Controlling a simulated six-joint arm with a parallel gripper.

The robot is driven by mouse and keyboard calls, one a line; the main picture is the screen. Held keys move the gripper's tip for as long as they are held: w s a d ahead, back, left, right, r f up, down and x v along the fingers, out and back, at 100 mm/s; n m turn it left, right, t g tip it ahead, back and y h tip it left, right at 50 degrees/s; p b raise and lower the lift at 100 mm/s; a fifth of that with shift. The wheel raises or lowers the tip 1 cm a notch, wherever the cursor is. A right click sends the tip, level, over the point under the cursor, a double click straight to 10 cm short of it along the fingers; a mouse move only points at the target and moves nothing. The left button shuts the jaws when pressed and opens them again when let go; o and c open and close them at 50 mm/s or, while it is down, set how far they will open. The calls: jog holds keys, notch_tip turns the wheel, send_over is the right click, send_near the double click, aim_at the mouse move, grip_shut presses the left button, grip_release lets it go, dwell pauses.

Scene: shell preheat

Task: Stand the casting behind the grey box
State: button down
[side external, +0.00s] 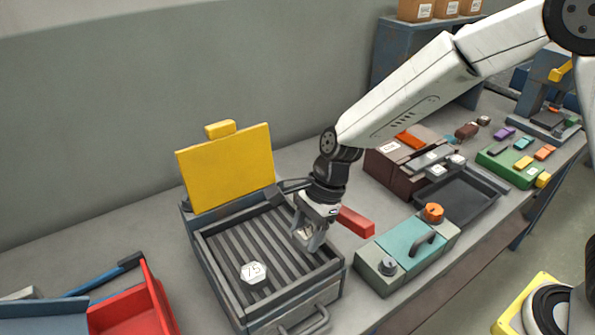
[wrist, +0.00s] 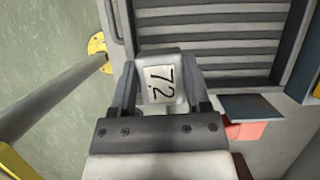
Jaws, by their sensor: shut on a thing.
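The grey box (side external: 330,283) has an open top with dark slats inside and a handle at its front; its slats also show in the wrist view (wrist: 215,48). My gripper (side external: 311,243) is over the right part of this box, pointing down. It is shut on a pale casting marked 72 (wrist: 160,78), which sits between both fingers. In the side view the fingers mostly hide this casting. I cannot tell whether it touches the slats. A second pale casting, six-sided and marked 75 (side external: 254,272), lies on the slats to the left of my gripper.
A yellow panel (side external: 227,168) stands upright at the box's back edge. A red block (side external: 357,221) lies right of the box. A teal and grey unit (side external: 408,249) with knobs stands further right. A red bin (side external: 125,308) is at the left. The bench behind the yellow panel is clear.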

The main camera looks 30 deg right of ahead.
jog(key=s+d+r, duration=0.4)
jog(key=s+r, duration=0.3)
jog(key=s, duration=0.3)
jog(key=shift+s+d, duration=0.25)
jog(key=shift+s, duration=0.15)
jog(key=shift+r, duration=0.1)
jog(key=shift+r, duration=0.15)
